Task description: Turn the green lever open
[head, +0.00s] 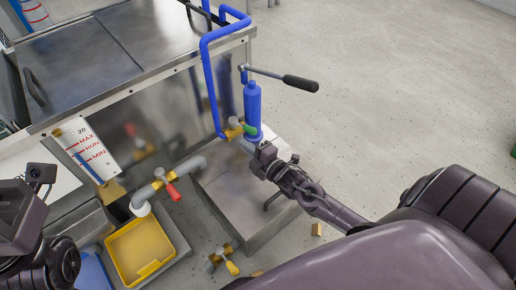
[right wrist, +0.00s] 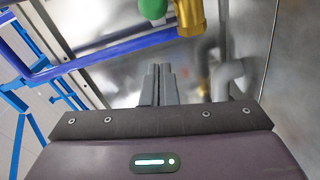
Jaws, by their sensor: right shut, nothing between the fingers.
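The green lever (head: 251,130) sits on a brass valve (head: 234,129) at the foot of the blue pump cylinder. In the right wrist view the rounded green end (right wrist: 153,9) and the brass fitting (right wrist: 190,18) show at the top edge, beyond the fingertips. My right gripper (head: 252,147) is just below the green lever in the head view, and its fingers (right wrist: 160,70) are shut together with nothing between them. I cannot tell whether they touch the lever. Of my left arm only dark parts show at the lower left; its fingers are not seen.
A blue pump cylinder (head: 253,105) with a black-gripped handle (head: 300,83) stands beside the steel tank (head: 150,95). A red-levered valve (head: 172,190) sits on a grey pipe above a yellow bin (head: 112,262). A yellow-levered valve (head: 231,267) is lower down.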

